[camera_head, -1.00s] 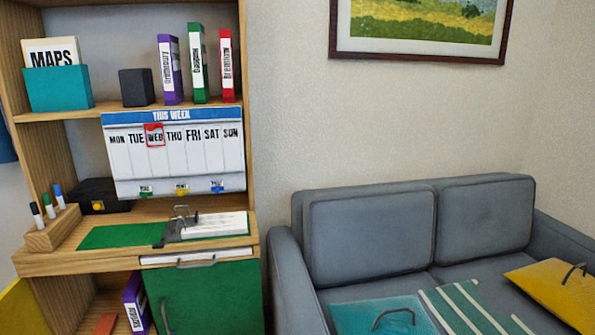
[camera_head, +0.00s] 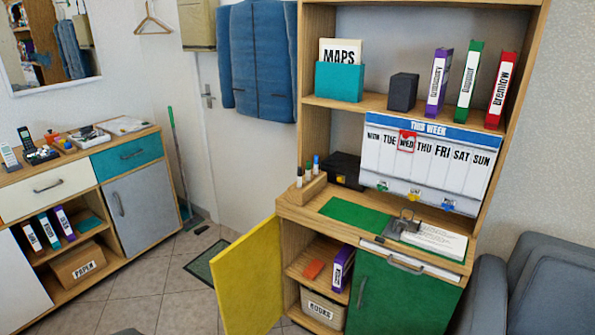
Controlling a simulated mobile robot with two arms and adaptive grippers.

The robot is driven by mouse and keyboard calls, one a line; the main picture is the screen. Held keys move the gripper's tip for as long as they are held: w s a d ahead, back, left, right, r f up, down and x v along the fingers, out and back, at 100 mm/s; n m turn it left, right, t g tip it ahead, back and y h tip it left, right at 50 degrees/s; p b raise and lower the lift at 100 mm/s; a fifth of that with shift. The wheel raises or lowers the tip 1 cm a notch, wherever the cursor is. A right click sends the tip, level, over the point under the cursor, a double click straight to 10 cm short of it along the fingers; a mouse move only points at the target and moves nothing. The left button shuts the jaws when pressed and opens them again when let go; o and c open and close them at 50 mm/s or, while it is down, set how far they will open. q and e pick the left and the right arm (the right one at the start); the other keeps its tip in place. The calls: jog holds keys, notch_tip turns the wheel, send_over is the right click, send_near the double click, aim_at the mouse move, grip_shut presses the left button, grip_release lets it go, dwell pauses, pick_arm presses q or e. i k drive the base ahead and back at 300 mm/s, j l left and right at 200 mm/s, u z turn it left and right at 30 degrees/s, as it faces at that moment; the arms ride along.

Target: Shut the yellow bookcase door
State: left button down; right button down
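The yellow bookcase door (camera_head: 249,281) stands open at the lower left of the wooden bookcase (camera_head: 303,240), swung out toward the left. Behind its opening I see shelves with an orange item (camera_head: 314,269), a purple binder (camera_head: 341,270) and a basket marked BOOKS (camera_head: 323,311). The green door (camera_head: 402,298) beside it is shut. The lower edge of the yellow door runs close to the bottom of the picture. Neither of my grippers shows in the head view.
A low cabinet (camera_head: 75,290) with drawers stands on the left. Tiled floor (camera_head: 186,300) lies between it and the yellow door, with a dark mat (camera_head: 206,262) and a green broom (camera_head: 176,150). A grey sofa (camera_head: 545,290) is at the right.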

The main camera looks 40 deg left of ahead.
aim_at(247, 275)
jog(key=k+j, duration=0.1)
jog(key=j, duration=0.4)
jog(key=k+j, duration=0.1)
jog(key=j, duration=0.45)
jog(key=k+j, duration=0.1)
jog(key=j, duration=0.4)
jog(key=k+j, duration=0.1)
jog(key=j, duration=0.45)
jog(key=k+j+z, duration=0.1)
jog(key=j, duration=0.4)
jog(key=k+j, duration=0.1)
jog(key=j, duration=0.45)
jog(key=k+j, duration=0.1)
jog(key=j, duration=0.4)
jog(key=k+j, duration=0.15)
jog(key=j, duration=0.35)
jog(key=k, duration=0.65)
